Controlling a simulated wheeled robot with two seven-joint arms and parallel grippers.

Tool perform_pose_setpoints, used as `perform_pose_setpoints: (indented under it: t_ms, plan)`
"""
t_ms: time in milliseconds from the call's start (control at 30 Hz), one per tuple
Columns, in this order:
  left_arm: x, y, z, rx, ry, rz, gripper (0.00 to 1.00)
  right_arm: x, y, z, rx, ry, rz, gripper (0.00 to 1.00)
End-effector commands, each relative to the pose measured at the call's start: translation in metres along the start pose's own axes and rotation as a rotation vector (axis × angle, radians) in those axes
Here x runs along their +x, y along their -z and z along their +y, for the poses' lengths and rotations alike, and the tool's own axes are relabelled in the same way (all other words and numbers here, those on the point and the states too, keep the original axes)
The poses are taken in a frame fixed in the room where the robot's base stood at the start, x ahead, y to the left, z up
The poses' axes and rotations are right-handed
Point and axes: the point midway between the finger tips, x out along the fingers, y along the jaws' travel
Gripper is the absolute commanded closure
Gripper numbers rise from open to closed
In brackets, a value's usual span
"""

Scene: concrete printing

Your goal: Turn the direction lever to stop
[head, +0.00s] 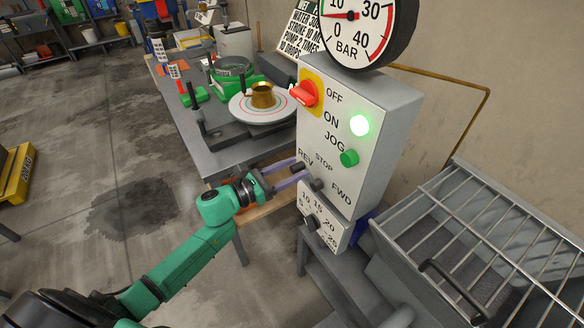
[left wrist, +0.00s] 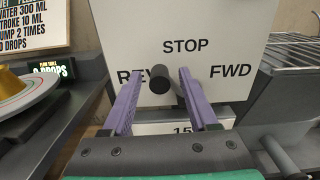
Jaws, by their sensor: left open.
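The grey control box (head: 345,130) carries a direction lever with the labels REV, STOP and FWD around it. In the left wrist view the lever's round black knob (left wrist: 159,79) stands just right of REV, below and left of STOP; its pivot lies partly hidden behind the right finger. The lever (head: 298,166) also shows in the head view, leaning to the REV side. My left gripper (head: 293,177) is open, its purple fingers (left wrist: 160,85) on either side of the knob, with gaps visible. My right gripper is out of view.
Above the lever are a red switch (head: 304,94), a lit green lamp (head: 360,125), a green JOG button (head: 349,158) and a pressure gauge (head: 358,22). A numbered dial (head: 311,222) sits below. A metal grate (head: 470,235) stands right; a flow table (head: 262,108) stands left.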

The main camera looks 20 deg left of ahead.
Motion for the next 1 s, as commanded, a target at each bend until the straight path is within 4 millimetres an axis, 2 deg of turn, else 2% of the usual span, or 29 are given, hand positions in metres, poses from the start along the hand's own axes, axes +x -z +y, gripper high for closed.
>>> perform_pose_setpoints:
  t_ms: [33,100,200,1000]
  plan:
    - [-0.0002,0.0002,0.0001,0.000,0.000,0.000,0.41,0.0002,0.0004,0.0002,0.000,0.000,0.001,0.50]
    - [-0.0003,0.0002,0.0001,0.000,0.000,0.000,0.67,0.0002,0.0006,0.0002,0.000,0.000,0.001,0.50]
    - [-0.0005,0.0001,0.0001,0.000,0.000,0.000,1.00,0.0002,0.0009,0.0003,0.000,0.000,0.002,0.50]
    - [-0.0008,0.0000,0.0004,0.000,-0.001,0.000,1.00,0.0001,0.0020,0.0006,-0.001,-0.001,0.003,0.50]
